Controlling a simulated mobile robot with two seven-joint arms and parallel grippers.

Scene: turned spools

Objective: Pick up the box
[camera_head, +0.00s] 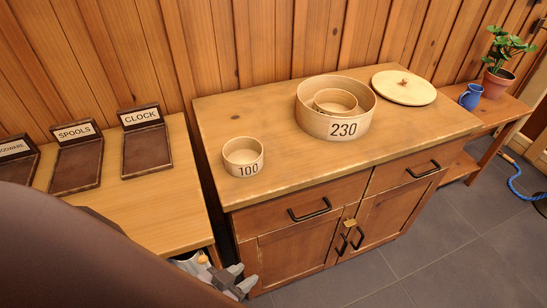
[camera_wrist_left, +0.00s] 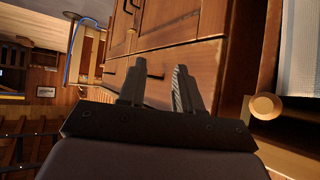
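A small round wooden box marked 100 (camera_head: 243,159) stands open on the cabinet top at the front left. A larger round box marked 230 (camera_head: 342,126) stands behind it to the right, with a smaller unmarked round box (camera_head: 335,105) inside. A round wooden lid with a knob (camera_head: 404,90) lies flat to their right. My left gripper (camera_head: 243,281) is low in front of the cabinet's left side, below the top and apart from all boxes. In the left wrist view its fingers (camera_wrist_left: 158,78) are spread, with nothing between them. My right gripper is not in view.
The wooden cabinet (camera_head: 299,170) has black handles on its front. A side table at left holds dark trays labelled CLOCK (camera_head: 146,148) and SPOOLS (camera_head: 76,165). A blue jug (camera_head: 471,97) and potted plant (camera_head: 497,82) stand at right. The cabinet top's front right is clear.

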